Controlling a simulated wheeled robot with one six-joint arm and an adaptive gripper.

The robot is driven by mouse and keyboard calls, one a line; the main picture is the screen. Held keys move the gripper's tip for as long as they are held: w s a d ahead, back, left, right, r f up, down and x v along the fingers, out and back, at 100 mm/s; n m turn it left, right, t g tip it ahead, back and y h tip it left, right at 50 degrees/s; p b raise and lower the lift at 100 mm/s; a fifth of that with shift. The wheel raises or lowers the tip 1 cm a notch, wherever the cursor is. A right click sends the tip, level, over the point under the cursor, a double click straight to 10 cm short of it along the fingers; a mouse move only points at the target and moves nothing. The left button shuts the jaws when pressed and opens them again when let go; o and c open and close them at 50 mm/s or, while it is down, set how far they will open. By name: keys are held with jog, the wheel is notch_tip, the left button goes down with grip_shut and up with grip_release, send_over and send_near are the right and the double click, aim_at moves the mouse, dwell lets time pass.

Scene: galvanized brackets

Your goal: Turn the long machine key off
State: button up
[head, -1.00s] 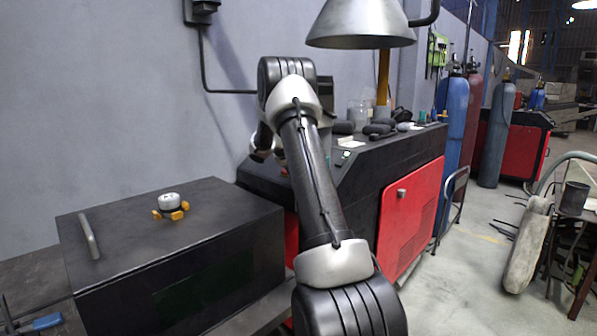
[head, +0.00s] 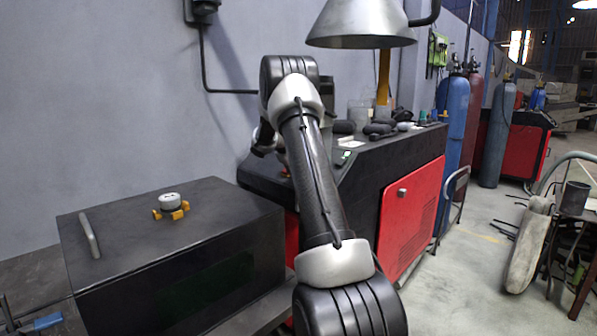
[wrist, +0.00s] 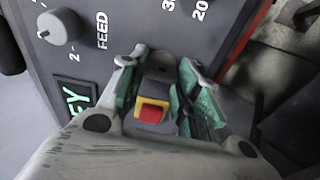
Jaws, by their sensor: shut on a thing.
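In the wrist view, my gripper (wrist: 162,70) is at the dark control panel, its green-padded fingers on either side of a narrow part. A yellow-edged block with a red face (wrist: 151,113) sits between the fingers, facing the camera; it appears to be the long machine key. My gripper is shut on it. The key's root and its turn angle are hard to make out behind the fingers.
A metal hood (head: 360,25) hangs above the machine.

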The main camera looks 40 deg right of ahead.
jog(key=shift+n, duration=0.3)
dwell(0.4)
jog(key=o, duration=1)
jog(key=v, duration=1.2)
